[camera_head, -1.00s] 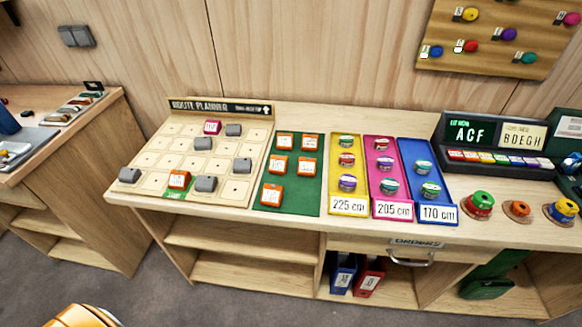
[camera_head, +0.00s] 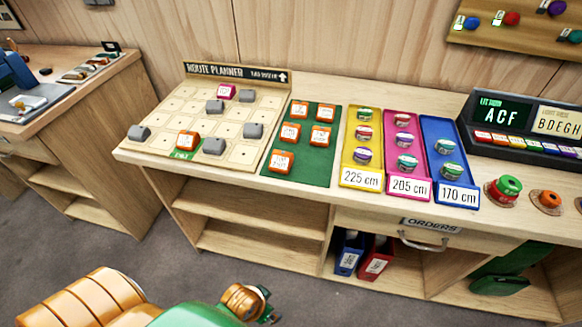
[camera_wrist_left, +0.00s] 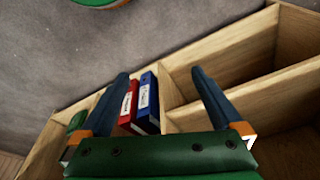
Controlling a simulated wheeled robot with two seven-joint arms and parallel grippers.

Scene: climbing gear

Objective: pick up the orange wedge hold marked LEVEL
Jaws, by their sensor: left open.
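Several orange wedge holds with white labels stand on the green mat (camera_head: 312,168): two at the back (camera_head: 299,109), two in the middle row, and one at the front (camera_head: 281,162). Another orange wedge (camera_head: 187,140) sits on the route planner board (camera_head: 168,107). The labels are too small to read, so I cannot tell which is LEVEL. My left arm reaches in at the bottom of the head view, well in front of and below the tabletop. My left gripper (camera_wrist_left: 162,82) is open and empty in the left wrist view, facing the shelves. My right gripper is out of view.
Grey wedges and a pink one (camera_head: 226,91) stand on the board. Yellow (camera_head: 347,176), pink and blue trays hold small round tins to the right of the mat. A blue binder (camera_wrist_left: 148,100) and a red binder (camera_wrist_left: 128,104) stand in the open shelf below.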

